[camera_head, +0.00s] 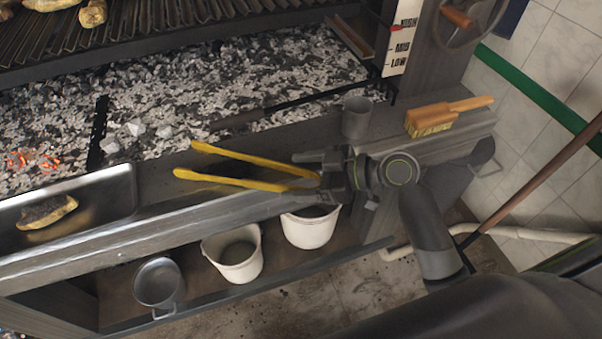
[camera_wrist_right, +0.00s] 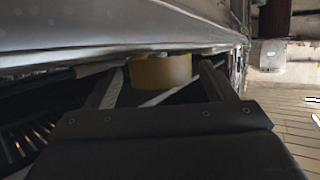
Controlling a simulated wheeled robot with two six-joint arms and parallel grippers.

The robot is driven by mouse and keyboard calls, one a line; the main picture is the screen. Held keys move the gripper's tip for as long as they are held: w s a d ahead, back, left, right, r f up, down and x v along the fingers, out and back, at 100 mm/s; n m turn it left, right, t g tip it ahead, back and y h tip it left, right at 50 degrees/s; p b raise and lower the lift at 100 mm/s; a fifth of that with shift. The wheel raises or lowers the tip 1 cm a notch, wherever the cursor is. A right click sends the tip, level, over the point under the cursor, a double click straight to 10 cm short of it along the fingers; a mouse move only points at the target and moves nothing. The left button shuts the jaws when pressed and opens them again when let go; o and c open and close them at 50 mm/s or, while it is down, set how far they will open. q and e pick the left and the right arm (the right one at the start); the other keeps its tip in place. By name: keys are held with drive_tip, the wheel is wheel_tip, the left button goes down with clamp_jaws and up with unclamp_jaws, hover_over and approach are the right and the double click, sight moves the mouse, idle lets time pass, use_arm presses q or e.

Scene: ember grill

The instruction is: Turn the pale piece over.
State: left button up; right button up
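Several pale yellowish pieces lie at the top left of the head view, one on the grate's front edge (camera_head: 93,13) and one at the picture's edge (camera_head: 48,3). Another piece (camera_head: 47,213), dark on top with a yellow rim, lies in a metal tray (camera_head: 118,190). I cannot tell which is the pale piece meant. My right gripper (camera_head: 325,172) is at the closed end of yellow tongs (camera_head: 250,160), whose two arms point left, spread apart. In the right wrist view the yellow tongs (camera_wrist_right: 160,70) sit between my fingers. My left gripper is not in view.
Coals and ash (camera_head: 240,80) fill the bed below the grate (camera_head: 150,18). A poker (camera_head: 300,100) crosses it. White buckets (camera_head: 233,255) and a pot (camera_head: 158,283) are on the lower shelf.

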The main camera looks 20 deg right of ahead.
idle(0.4)
drive_tip(key=shift+v, duration=0.8)
drive_tip(key=v, duration=1.5)
drive_tip(key=shift+s+d+r+p, duration=0.2)
drive_tip(key=shift+d+p, duration=0.05)
drive_tip(key=shift+p, duration=0.05)
drive_tip(key=shift+c, duration=0.5)
